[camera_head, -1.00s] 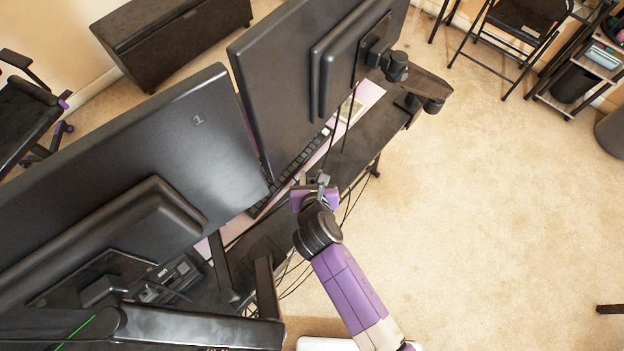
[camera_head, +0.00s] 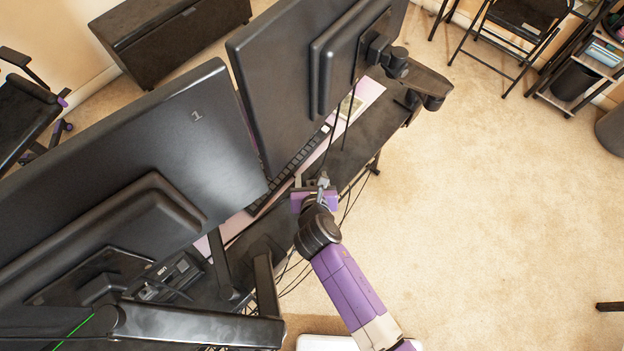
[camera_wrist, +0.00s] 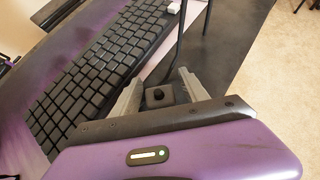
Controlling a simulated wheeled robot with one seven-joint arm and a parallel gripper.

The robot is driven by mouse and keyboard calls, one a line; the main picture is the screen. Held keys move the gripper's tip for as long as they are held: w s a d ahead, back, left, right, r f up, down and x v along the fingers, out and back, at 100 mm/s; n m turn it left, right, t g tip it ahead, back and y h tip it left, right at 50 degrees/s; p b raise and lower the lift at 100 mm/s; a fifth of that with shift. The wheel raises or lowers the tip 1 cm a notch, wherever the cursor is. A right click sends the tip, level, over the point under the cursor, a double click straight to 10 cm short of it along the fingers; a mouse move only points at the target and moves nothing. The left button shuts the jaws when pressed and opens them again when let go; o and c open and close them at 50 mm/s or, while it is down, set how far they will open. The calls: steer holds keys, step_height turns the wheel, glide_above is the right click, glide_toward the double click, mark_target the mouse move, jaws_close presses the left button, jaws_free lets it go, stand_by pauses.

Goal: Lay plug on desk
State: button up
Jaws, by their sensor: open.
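My gripper (camera_head: 322,181) is low over the back edge of the dark desk (camera_head: 375,128), behind the two monitors. In the wrist view my gripper (camera_wrist: 160,77) has its two grey fingers spread apart. A small dark block with a round knob (camera_wrist: 158,95) shows between the fingers. It looks like the plug, but I cannot tell for sure. No contact between it and either finger is clear. The bare desk top (camera_wrist: 228,50) lies to the right of the fingers. In the head view the plug cannot be made out.
The left monitor (camera_head: 130,150) and right monitor (camera_head: 285,80) stand close beside the arm. A keyboard (camera_wrist: 95,75) lies on a pinkish mat, left of the fingers. Dark cables (camera_head: 346,205) hang at the desk's back edge. Open carpet (camera_head: 480,220) lies to the right.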

steer(key=v, duration=1.2)
steer(key=shift+r+p, duration=0.15)
steer(key=shift+p, duration=0.25)
steer(key=shift+d, duration=0.1)
steer(key=s+d+r+m+y, duration=0.1)
steer(key=s+d+r+m, duration=0.1)
steer(key=s+d+m, duration=1.15)
steer(key=s+d+r+m+t+h, duration=0.1)
steer(key=s+d+r+m+t, duration=0.1)
steer(key=s+r+m, duration=0.3)
steer(key=s+d+r+m+t+h, duration=0.1)
steer(key=s+d+r+m, duration=0.4)
steer(key=r+m, duration=0.8)
steer(key=s+m+t, duration=0.1)
steer(key=m, duration=0.5)
steer(key=shift+d+r, duration=0.25)
steer(key=shift+d, duration=0.05)
steer(key=shift+f, duration=0.1)
